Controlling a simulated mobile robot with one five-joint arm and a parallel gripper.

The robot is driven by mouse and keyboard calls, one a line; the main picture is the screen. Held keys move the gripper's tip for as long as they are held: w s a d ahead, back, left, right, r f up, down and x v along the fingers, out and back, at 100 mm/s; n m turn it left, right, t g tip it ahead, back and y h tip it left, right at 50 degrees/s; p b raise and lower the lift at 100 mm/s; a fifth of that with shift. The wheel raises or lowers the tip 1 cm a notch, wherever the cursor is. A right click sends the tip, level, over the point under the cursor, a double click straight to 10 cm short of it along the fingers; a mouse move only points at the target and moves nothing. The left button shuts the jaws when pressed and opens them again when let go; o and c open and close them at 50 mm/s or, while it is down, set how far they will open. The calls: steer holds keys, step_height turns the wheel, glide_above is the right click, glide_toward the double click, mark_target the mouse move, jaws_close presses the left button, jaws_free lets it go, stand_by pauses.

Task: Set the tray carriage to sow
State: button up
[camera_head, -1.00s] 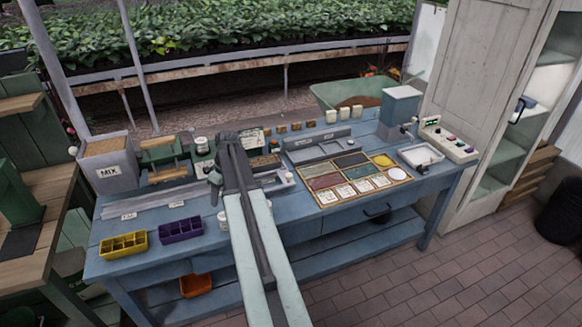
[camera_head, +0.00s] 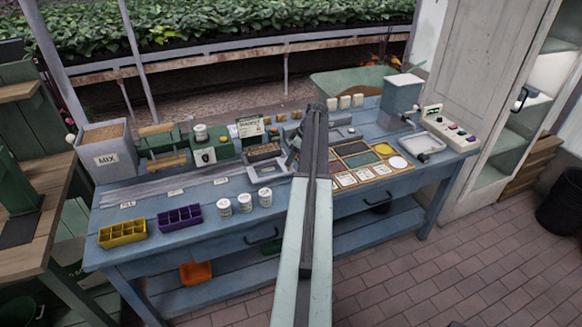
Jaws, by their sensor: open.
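A long grey rail (camera_head: 160,197) with small white labels runs along the left half of the blue bench. The label at its left end seems to read FILL; the others are too small to read. A grey square frame (camera_head: 267,169) sits near the rail's right end and may be the tray carriage. My gripper (camera_head: 291,160) shows small and dark beside the far end of my arm, just right of that frame. It is open; its fingertips are hard to make out. I cannot tell whether it touches anything.
A yellow tray (camera_head: 123,233), a purple tray (camera_head: 180,219) and white jars (camera_head: 245,203) stand along the front. A MIX bin (camera_head: 107,156) and green roller machine (camera_head: 162,148) stand behind the rail. A seed board (camera_head: 372,165) and button panel (camera_head: 452,134) are right.

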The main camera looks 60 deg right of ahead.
steer(key=b+x, duration=0.1)
steer(key=x, duration=0.2)
steer(key=shift+r, duration=0.15)
jaws_close()
stand_by(1.1)
